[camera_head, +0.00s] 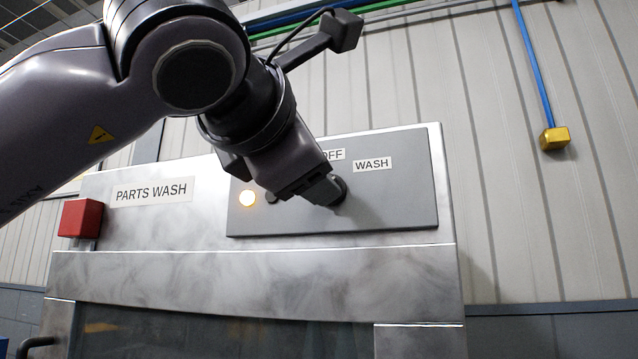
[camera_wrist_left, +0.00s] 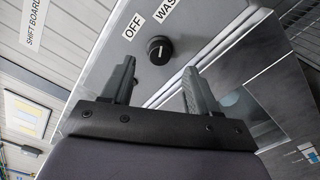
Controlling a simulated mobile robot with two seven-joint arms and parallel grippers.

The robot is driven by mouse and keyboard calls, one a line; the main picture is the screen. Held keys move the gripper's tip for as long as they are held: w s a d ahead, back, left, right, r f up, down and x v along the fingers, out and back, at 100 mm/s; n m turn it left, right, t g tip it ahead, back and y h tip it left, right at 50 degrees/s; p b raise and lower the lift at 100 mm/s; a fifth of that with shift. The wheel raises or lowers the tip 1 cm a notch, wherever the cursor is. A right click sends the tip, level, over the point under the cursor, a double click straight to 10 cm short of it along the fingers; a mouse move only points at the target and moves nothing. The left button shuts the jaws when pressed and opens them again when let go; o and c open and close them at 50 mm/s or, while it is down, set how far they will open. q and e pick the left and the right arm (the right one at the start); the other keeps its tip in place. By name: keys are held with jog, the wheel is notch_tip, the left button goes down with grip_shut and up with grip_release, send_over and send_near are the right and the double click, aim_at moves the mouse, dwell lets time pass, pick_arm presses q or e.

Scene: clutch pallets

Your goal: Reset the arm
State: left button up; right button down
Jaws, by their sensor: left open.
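My left arm comes in from the left in the head view, with its gripper (camera_head: 322,192) in front of the grey control panel (camera_head: 400,205) of the parts washer. In the left wrist view the gripper (camera_wrist_left: 157,88) is open and empty, its two fingers apart. A round black knob (camera_wrist_left: 160,50) with a pale pointer mark sits on the panel beyond the fingertips, not gripped. The OFF label (camera_wrist_left: 133,27) and a partly cut-off WASH label (camera_wrist_left: 166,9) are beside it. In the head view the gripper hides most of the knob. My right gripper is out of view.
A red box (camera_head: 80,218) sticks out at the washer's left edge. A yellow box (camera_head: 554,138) hangs on a blue pipe at right. The area right of the panel looks clear.

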pick_arm(q)
jog(key=shift+v, duration=0.9)
